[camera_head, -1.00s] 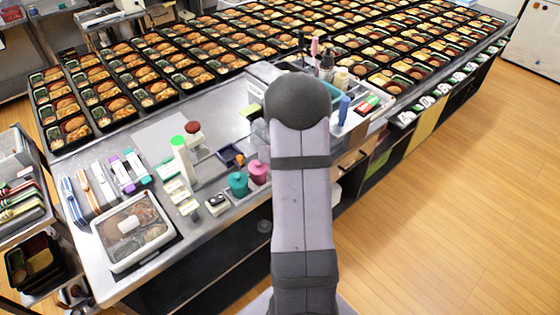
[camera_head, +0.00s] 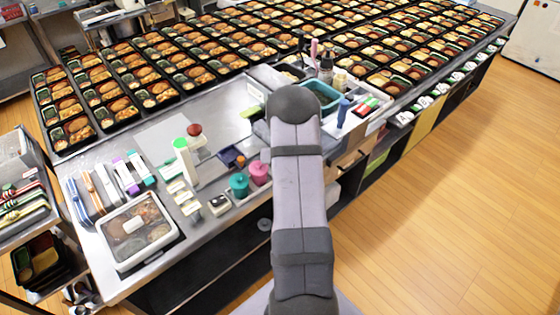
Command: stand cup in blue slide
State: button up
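A teal round cup-like container (camera_head: 239,184) and a pink one (camera_head: 258,172) stand side by side near the front edge of the steel table, just left of my arm. Each seems to have a knob or lid on top. A small dark blue tray (camera_head: 230,156) with an orange item lies behind them. A blue upright piece (camera_head: 343,112) stands in the white tray to the right of my arm. I cannot tell which of these is the blue slide. My gripper is not in view; only my arm's links show, and they hide part of the table.
Many filled bento trays (camera_head: 150,93) cover the back of the table. A clear-lidded box (camera_head: 135,232) sits at the front left. A green-capped white bottle (camera_head: 183,160) stands mid-table. A teal bin (camera_head: 321,96) is right of my arm.

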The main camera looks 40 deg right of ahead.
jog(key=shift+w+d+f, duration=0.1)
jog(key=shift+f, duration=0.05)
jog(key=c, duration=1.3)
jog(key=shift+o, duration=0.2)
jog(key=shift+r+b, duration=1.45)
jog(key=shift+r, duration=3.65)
